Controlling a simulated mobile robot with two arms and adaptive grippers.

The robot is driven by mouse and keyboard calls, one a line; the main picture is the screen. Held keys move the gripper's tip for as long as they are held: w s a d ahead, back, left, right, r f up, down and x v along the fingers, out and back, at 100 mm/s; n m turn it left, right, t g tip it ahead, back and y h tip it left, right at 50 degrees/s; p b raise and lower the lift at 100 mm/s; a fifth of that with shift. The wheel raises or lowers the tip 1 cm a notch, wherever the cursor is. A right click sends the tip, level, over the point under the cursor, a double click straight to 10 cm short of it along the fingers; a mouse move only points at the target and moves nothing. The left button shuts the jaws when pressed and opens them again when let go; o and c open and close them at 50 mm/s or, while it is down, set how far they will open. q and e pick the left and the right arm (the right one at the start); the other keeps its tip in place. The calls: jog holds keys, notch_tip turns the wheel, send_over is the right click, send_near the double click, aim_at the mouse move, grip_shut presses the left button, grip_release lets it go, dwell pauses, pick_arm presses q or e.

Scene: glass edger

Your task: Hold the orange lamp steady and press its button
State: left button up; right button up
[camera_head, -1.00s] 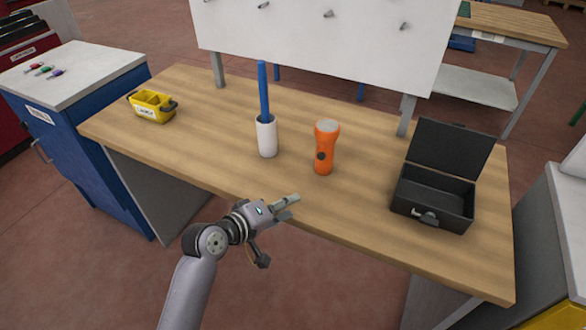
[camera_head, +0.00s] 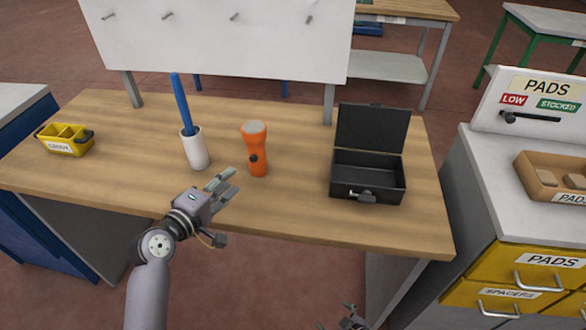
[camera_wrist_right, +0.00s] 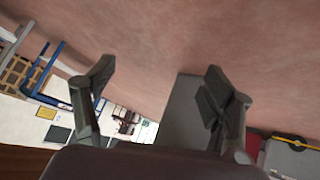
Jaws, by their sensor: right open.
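The orange lamp (camera_head: 255,150), a flashlight with a dark round button on its side, stands upright on the wooden workbench (camera_head: 290,212). My left gripper (camera_head: 226,182) is in front of the lamp and to its left, apart from it, with its fingers spread and nothing between them. Part of my right gripper (camera_head: 352,318) shows at the bottom edge of the head view, below the bench front. In the right wrist view my right gripper (camera_wrist_right: 157,75) is open and empty, with floor beyond it; the lamp does not show there.
A white cup (camera_head: 195,150) holding a blue stick stands left of the lamp. A yellow bin (camera_head: 66,142) sits at the far left. An open black case (camera_head: 368,175) is to the right. A white pegboard (camera_head: 220,45) stands behind. A drawer cabinet (camera_head: 455,190) stands right of the bench.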

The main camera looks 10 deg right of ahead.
jog(key=w+a+r+n+t+y, duration=0.1)
jog(key=w+a+r+n+y, duration=0.35)
jog(key=a+r, duration=0.4)
jog(key=w+a+r+n+y, duration=0.3)
jog(key=w+a+r, duration=0.2)
jog(key=r, duration=0.6)
jog(key=s+a+r+n+g+y, duration=0.3)
jog(key=s+a+r, duration=0.15)
jog(key=r, duration=0.35)
jog(key=s+a+r+n+g+y, duration=0.2)
jog(key=s+a+r+n+y, duration=0.15)
jog(key=a+r, duration=0.4)
jog(key=s+a+r+n+g+y, duration=0.25)
jog(key=s+a+r, duration=0.2)
jog(key=r, duration=0.55)
jog(key=w+r+m+t, duration=0.4)
jog(key=w+r, duration=0.1)
jog(key=m+t+h, duration=1)
jog(key=m+h, duration=0.2)
jog(key=m, duration=0.3)
send_near(253, 126)
jog(key=shift+y, duration=0.25)
jog(key=x, duration=0.6)
jog(key=f+x, duration=0.1)
jog(key=x, duration=0.3)
jog(key=shift+d+f, duration=0.1)
jog(key=shift+d, duration=0.05)
